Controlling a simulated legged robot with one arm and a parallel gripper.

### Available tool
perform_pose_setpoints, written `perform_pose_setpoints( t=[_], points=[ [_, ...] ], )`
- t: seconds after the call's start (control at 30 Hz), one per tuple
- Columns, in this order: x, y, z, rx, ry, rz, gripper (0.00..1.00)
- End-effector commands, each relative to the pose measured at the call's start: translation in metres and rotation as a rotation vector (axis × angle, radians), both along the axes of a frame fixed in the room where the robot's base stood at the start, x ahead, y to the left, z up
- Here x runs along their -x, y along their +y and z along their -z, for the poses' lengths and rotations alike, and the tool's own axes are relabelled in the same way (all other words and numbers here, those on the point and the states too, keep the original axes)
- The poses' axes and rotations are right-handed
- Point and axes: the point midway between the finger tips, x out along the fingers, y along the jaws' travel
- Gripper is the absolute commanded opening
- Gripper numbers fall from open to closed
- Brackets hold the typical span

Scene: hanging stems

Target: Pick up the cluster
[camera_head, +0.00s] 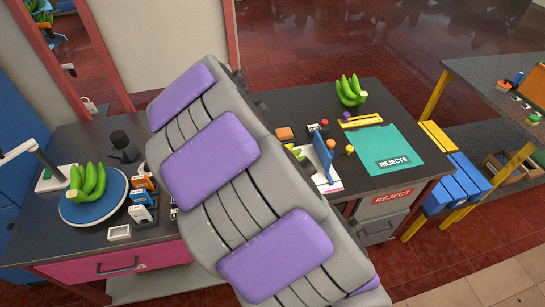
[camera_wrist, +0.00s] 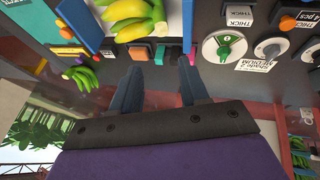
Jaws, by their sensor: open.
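In the head view, one green banana cluster (camera_head: 88,182) rests on a round blue-topped plate at the left of the bench. Another green cluster (camera_head: 351,90) stands at the back right. A third is mostly hidden by my arm, with a yellow-green bit (camera_head: 298,152) showing by a blue panel. In the wrist view, a yellow-green cluster (camera_wrist: 138,20) lies on a white surface at the top, beyond my fingers. A greener cluster (camera_wrist: 82,74) is to their left. My gripper (camera_wrist: 163,82) is open, with nothing visible between its fingers. My arm hides it in the head view.
A teal mat (camera_head: 385,150) marked REJECTS lies at the bench's right. A blue upright panel (camera_head: 323,158) stands near the hidden cluster. Dials (camera_wrist: 224,47) show in the wrist view.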

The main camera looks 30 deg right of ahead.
Motion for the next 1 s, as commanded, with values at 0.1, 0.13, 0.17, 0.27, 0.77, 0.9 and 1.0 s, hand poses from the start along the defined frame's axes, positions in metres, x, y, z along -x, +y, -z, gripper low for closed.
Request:
perform_pose_setpoints(
  t=[0.1, 0.13, 0.17, 0.27, 0.77, 0.9, 1.0],
  points=[
    [-0.003, -0.003, 0.012, 0.0, 0.004, 0.001, 0.44],
    [-0.004, -0.004, 0.016, 0.001, 0.005, 0.001, 0.44],
    [-0.005, -0.006, 0.021, 0.0, 0.007, 0.002, 0.44],
    [-0.011, -0.014, 0.039, -0.002, 0.01, 0.003, 0.44],
    [-0.035, -0.041, 0.109, 0.0, 0.005, 0.002, 0.44],
    [-0.036, -0.043, 0.117, 0.0, 0.007, 0.002, 0.44],
    [-0.038, -0.047, 0.13, 0.0, 0.009, 0.002, 0.44]
  ],
)
